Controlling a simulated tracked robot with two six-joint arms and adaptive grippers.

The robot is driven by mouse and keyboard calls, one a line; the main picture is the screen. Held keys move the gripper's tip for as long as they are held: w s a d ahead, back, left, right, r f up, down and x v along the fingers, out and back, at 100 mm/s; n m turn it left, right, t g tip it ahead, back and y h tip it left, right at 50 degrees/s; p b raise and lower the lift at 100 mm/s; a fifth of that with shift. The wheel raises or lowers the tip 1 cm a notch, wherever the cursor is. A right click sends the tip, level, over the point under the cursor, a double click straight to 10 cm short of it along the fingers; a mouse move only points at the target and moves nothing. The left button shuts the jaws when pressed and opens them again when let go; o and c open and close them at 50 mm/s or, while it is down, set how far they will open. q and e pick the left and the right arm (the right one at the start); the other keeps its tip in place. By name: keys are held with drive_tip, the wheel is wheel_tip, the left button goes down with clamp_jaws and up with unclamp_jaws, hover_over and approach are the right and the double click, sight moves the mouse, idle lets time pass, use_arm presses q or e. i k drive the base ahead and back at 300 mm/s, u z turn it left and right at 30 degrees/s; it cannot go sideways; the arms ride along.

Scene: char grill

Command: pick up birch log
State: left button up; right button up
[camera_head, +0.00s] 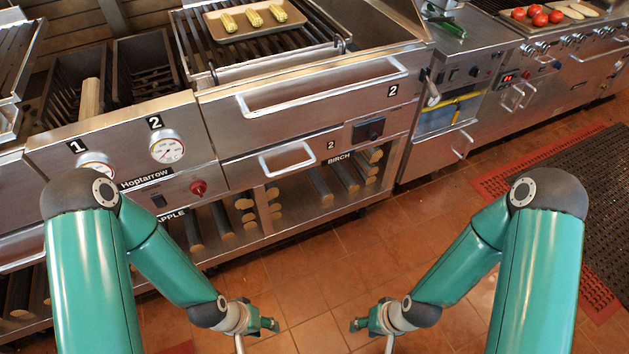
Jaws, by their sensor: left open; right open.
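Several birch logs (345,176) lie on the open lower shelf under the BIRCH label, below the grill marked 2. They have dark bark and pale cut ends, and some are stacked at the right side of the compartment. My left gripper (272,325) is open and empty over the tiled floor, in front of the shelf and apart from the logs. My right gripper (357,324) is open and empty, a little to its right, also over the floor.
Apple logs (222,218) lie in the compartment to the left. The steel shelf edge (300,228) runs along the front. A corn tray (228,37) sits on the grill above. A red mat (492,183) lies at right. The middle floor is clear.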

sight(324, 194)
drive_tip(key=z, duration=0.75)
drive_tip(key=i, duration=1.15)
drive_tip(key=u, duration=2)
drive_tip(key=k, duration=0.9)
drive_tip(key=u, duration=0.1)
drive_tip(key=i, duration=0.5)
